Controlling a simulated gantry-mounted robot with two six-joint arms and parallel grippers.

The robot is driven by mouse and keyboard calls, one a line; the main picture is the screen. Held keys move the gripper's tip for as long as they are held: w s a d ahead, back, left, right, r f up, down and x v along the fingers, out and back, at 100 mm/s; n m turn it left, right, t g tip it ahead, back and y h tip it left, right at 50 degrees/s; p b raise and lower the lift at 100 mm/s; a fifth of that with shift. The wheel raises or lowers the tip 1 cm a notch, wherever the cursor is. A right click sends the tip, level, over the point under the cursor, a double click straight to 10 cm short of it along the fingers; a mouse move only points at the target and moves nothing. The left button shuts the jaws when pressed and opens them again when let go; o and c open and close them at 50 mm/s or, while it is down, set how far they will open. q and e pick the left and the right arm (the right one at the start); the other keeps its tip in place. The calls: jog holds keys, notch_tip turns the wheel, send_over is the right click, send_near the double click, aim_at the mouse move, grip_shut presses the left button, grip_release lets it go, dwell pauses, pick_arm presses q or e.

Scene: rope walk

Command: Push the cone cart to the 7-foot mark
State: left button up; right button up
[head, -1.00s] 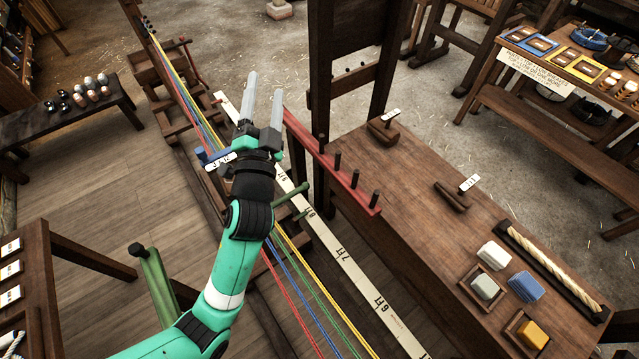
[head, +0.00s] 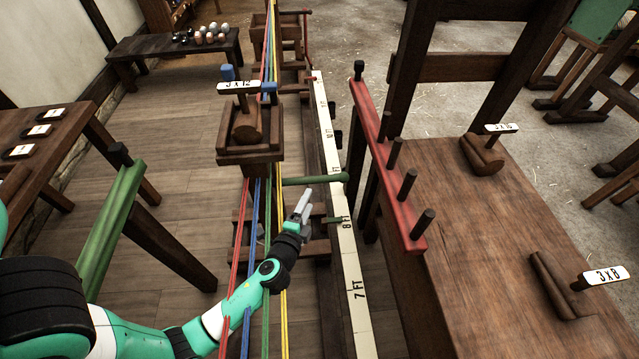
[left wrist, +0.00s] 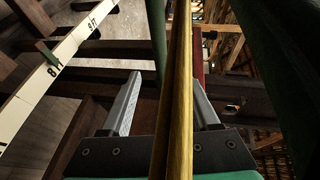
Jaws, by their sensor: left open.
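The cone cart (head: 250,155) is a dark wooden cart on the rope line, carrying a wooden cone and a "3 x 12" label. A green bar (head: 315,180) reaches right from the line to the marked strip (head: 352,265). A small green pointer (head: 332,219) lies by the 8 FT mark; the 7 FT mark is nearer. My left gripper (head: 304,203) is open, just on the near side of the green bar, apparently apart from it. In the left wrist view, a yellow strand (left wrist: 176,90) crosses between the open fingers (left wrist: 165,100); contact is unclear. My right gripper is out of view.
Red, blue, green and yellow strands (head: 266,225) run along the line beside my left arm. A red rail with dark pegs (head: 392,170) and a wooden table (head: 480,230) stand right. A green rail (head: 108,230) stands left.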

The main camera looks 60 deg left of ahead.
aim_at(316, 183)
pick_arm(q)
jog(key=b+x, duration=0.2)
jog(key=x, duration=0.8)
jog(key=shift+f, duration=0.2)
jog(key=shift+w+a+b, duration=0.35)
jog(key=shift+a, duration=0.1)
jog(key=shift+c, duration=0.4)
grip_shut()
